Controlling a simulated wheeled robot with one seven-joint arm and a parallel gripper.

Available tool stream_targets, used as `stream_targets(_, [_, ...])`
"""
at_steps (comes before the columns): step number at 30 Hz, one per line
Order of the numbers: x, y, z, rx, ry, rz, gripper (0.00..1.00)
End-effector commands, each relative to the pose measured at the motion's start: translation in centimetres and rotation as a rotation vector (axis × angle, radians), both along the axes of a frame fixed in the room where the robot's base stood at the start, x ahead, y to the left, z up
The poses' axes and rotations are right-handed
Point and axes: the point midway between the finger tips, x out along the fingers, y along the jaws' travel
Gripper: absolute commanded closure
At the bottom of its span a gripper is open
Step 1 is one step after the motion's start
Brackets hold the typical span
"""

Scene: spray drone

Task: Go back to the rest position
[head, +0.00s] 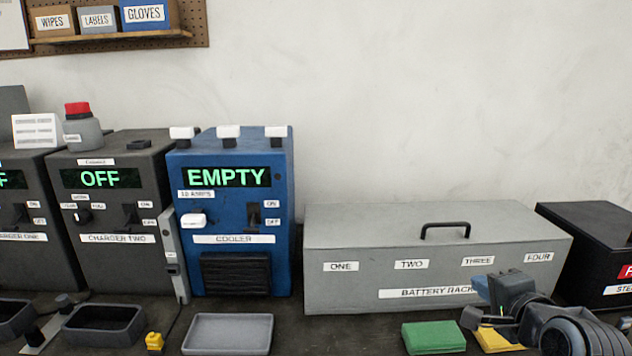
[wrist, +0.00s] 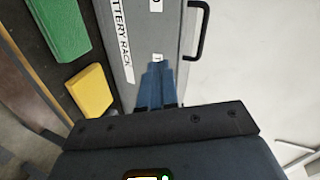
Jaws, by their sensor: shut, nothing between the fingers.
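My gripper (head: 496,290) is at the lower right in the head view, in front of the right part of the grey battery rack (head: 345,290). The rack is a long box with a lid handle and labels ONE to FOUR; its lid looks closed. In the wrist view, my gripper's blue fingers (wrist: 157,84) are together with nothing between them, and the rack (wrist: 170,50) is beyond them. I cannot tell whether they touch the rack.
A green block (head: 434,337) and a yellow block (head: 497,340) lie before the rack. A blue cooler (head: 275,215) reads EMPTY; charger two (head: 110,210) reads OFF. A grey tray (head: 228,335) lies before the cooler. A black box (head: 590,235) stands at the right.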

Motion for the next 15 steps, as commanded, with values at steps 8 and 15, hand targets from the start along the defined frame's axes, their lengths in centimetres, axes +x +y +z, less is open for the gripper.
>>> stream_targets(8, [-9.9, 2.4, -7.6, -0.274, 0.014, 0.067, 1.00])
stream_targets(15, [-18.9, 4.4, -10.9, -0.510, 0.016, 0.139, 1.00])
